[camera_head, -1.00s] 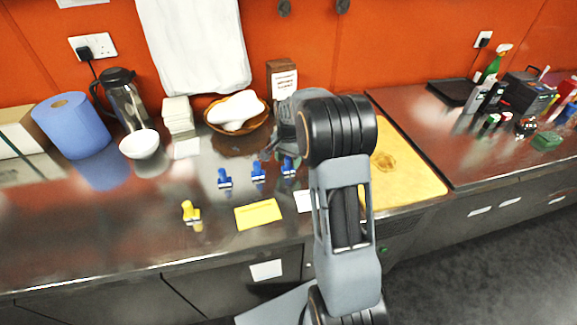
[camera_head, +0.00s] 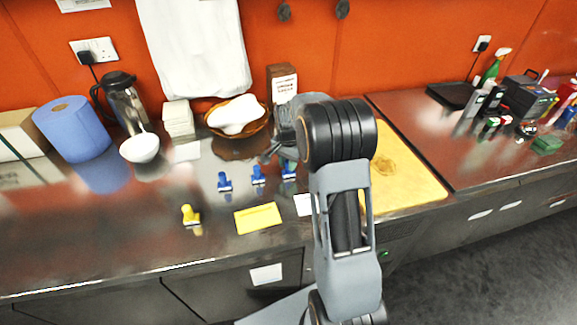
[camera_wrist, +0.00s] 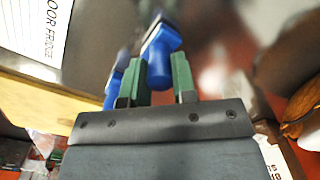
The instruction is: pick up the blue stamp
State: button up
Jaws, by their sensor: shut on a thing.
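My gripper (camera_head: 267,157) is by the middle and right ones. In the wrist view, my gripper (camera_wrist: 161,76) has its green fingers on either side of a blue stamp's handle (camera_wrist: 158,66) and is shut on it. Another blue stamp (camera_wrist: 113,82) shows just left of the fingers. I cannot tell whether the held stamp touches the counter.
A yellow stamp (camera_head: 190,214) and a yellow card (camera_head: 257,218) lie nearer the front edge. A white card (camera_head: 303,204) is beside my arm. A basket (camera_head: 216,124), white bowl (camera_head: 140,148) and tissue stack (camera_head: 178,118) stand behind. A yellow board (camera_head: 410,182) is at right.

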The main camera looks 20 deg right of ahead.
jog(key=shift+r, duration=0.55)
notch_tip(320, 180, up, 2)
jog(key=shift+s+d+r, duration=0.1)
jog(key=shift+r, duration=0.1)
jog(key=s+d+r+b, duration=0.2)
jog(key=s+d+r, duration=0.4)
jog(key=s+r, duration=0.3)
jog(key=s, duration=0.3)
jog(key=shift+d+r, duration=0.25)
jog(key=shift+d, duration=0.1)
jog(key=o, duration=0.4)
jog(key=shift+c, duration=1.3)
